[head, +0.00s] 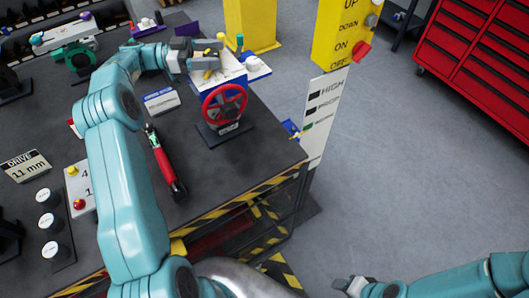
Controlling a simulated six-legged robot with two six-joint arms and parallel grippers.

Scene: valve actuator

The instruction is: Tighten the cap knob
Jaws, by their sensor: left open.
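The valve actuator (234,69) stands near the table's right edge, a blue and white body with a red handwheel (224,104) on its front. My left gripper (215,55) is open over the top of the actuator, with its fingers pointing right. Small yellow and dark parts show by the fingers. I cannot tell which of them is the cap knob, or whether the fingers touch it. A small green-topped part (240,43) stands just right of the fingers. My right gripper (349,285) is low at the bottom edge, away from the table; its jaw opening is unclear.
A red and black tool (165,162) lies on the dark table (215,180) left of the handwheel. A small sign (161,101) stands behind it. A yellow control post (340,40) rises beyond the table's right edge. A red drawer cabinet (480,60) stands far right. The floor between is clear.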

